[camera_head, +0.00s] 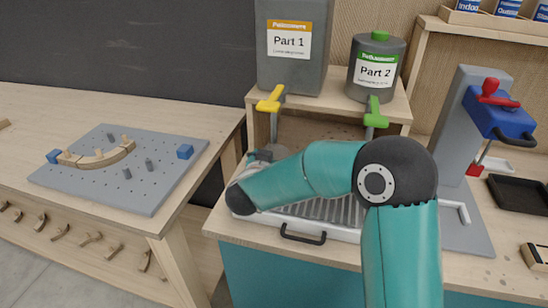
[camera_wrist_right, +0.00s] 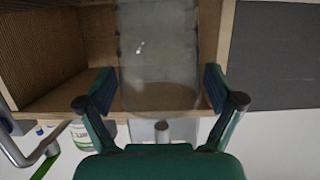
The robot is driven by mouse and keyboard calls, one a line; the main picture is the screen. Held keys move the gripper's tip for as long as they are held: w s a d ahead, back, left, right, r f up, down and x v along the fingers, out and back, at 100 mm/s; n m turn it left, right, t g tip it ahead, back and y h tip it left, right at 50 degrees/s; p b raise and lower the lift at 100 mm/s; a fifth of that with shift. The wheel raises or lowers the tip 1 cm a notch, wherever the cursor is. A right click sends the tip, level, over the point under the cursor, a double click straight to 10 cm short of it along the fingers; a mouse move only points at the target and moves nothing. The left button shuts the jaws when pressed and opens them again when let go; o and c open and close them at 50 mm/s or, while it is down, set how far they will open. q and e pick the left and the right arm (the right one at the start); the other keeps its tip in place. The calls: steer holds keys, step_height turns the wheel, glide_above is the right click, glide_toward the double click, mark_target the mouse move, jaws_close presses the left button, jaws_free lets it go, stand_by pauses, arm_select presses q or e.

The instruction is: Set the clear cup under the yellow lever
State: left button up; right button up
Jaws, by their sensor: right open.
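The yellow lever (camera_head: 270,100) sits on the front of the grey Part 1 container (camera_head: 290,70), with a thin spout hanging below it. The clear cup (camera_wrist_right: 160,65) is see-through and fills the middle of the right wrist view, which looks upside down. A grey spout end (camera_wrist_right: 162,132) shows close to the cup's rim there. My right gripper (camera_wrist_right: 160,94) is open, with one finger on each side of the cup; I cannot tell whether either touches it. In the head view my right gripper (camera_head: 260,156) is below the yellow lever, and my arm hides much of that area. My left gripper is out of view.
The Part 2 container (camera_head: 376,72) with a green lever (camera_head: 374,112) stands to the right on the same wooden shelf. A ribbed metal drip tray (camera_head: 330,225) lies below. A red-handled blue press (camera_head: 500,110) stands further right. A grey pegboard (camera_head: 110,195) lies left.

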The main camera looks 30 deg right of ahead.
steer(key=v, duration=1.2)
steer(key=shift+b, duration=0.35)
steer(key=shift+a+r, duration=0.1)
